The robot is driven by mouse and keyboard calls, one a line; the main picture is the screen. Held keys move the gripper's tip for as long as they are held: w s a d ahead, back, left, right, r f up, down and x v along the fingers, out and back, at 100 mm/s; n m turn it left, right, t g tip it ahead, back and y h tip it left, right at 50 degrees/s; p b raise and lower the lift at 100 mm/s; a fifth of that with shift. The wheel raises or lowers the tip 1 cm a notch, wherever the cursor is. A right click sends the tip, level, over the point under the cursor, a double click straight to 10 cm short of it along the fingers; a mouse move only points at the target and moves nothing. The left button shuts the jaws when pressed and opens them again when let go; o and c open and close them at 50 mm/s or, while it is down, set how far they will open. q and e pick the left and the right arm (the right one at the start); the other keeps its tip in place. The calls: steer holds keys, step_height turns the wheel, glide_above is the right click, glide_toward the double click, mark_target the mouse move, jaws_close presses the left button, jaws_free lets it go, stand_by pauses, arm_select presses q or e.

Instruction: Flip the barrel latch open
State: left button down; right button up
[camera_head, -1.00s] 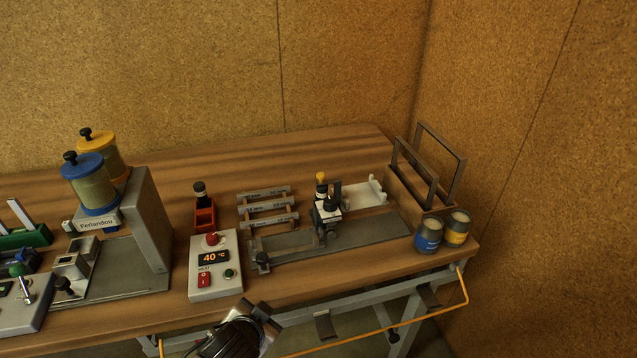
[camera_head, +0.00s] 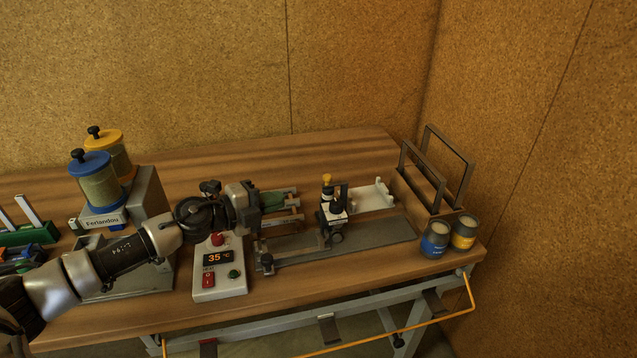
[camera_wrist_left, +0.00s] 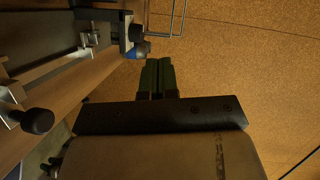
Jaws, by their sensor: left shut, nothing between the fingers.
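A small black and white device (camera_head: 333,208) with a yellow-topped knob stands on a grey rail plate (camera_head: 375,234) at the right of the bench. It is too small for me to make out the barrel latch on it or tell its position. My left gripper (camera_head: 284,199) is left of this device, apart from it, above the slotted grey bars. Its greenish fingers are shut together with nothing between them, and they also show in the left wrist view (camera_wrist_left: 158,64). In that view the device (camera_wrist_left: 124,24) is at the upper left, beyond the fingertips. My right gripper is not in view.
A control box (camera_head: 219,266) reading 35 °C stands below my left arm. A black knob (camera_head: 267,262) sits at the plate's near left end. Two cans (camera_head: 434,240) and an upright metal frame (camera_head: 448,166) stand at the right. The bench's back is clear.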

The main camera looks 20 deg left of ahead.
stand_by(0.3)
arm_select(q)
steer(key=w+a+p+x, duration=0.1)
steer(key=a+x, duration=0.1)
steer(key=x, duration=1.1)
steer(key=shift+w+a+f, duration=0.2)
steer(key=shift+w+f, duration=0.1)
steer(key=shift+w, duration=0.05)
